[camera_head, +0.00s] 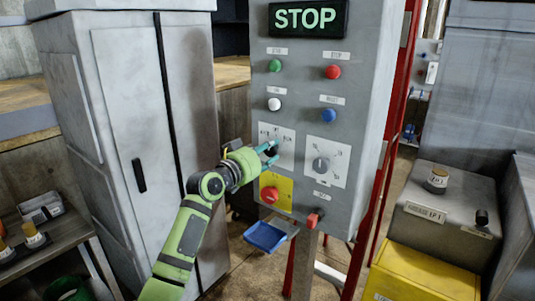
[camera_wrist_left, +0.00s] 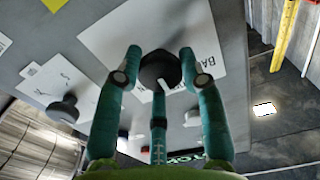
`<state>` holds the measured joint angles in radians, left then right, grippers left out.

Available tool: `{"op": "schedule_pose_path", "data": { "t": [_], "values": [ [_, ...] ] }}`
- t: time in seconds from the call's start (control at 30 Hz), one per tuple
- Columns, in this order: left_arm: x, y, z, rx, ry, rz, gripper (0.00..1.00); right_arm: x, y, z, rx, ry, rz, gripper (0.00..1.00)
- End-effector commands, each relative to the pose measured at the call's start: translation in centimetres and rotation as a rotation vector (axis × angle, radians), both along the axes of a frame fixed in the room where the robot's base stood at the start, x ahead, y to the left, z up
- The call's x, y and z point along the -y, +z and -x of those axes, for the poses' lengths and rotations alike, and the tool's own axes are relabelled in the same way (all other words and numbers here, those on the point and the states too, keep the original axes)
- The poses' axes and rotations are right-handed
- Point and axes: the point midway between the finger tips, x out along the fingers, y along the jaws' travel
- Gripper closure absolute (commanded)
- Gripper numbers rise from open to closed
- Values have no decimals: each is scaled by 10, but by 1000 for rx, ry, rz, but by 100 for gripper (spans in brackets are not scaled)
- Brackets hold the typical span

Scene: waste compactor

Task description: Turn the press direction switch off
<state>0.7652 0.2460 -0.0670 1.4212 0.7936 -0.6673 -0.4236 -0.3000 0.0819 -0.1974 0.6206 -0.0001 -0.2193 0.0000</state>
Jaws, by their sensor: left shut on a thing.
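The press direction switch is a round black knob (camera_wrist_left: 158,68) on a white label plate on the grey control panel (camera_head: 345,210). In the head view the plate (camera_head: 287,150) shows left of a second dial (camera_head: 320,165), and my fingers hide its knob. My left gripper (camera_head: 270,153) reaches in from the left. In the left wrist view its green fingers are around the black knob and shut on it. A white mark on the knob points down in that view, toward the single finger. The plate's lettering is only partly readable. My right gripper is not in view.
A lit STOP sign (camera_head: 307,18) tops the panel. Green, red, white and blue buttons sit above the dials. A red emergency button (camera_head: 269,195) on yellow is just below my gripper. A blue tray (camera_head: 265,236) juts out below. A grey cabinet (camera_head: 130,120) stands left.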

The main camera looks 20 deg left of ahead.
Motion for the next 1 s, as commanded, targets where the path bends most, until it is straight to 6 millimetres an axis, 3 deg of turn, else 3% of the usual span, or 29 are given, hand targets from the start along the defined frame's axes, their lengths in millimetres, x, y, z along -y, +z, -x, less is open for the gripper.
{"op": "schedule_pose_path", "data": {
  "t": [0.03,0.07,0.1,0.57,1.0],
  "values": [
    [1,-5,0,-11,-2,-2,93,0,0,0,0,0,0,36],
    [1,-5,0,-11,-2,-2,48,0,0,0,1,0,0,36],
    [1,-5,0,-11,-2,-2,37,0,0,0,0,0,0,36],
    [-3,-3,7,-5,0,-2,37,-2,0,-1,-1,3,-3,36],
    [-29,-4,80,-6,0,-4,37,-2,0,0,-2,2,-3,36]
  ]
}}
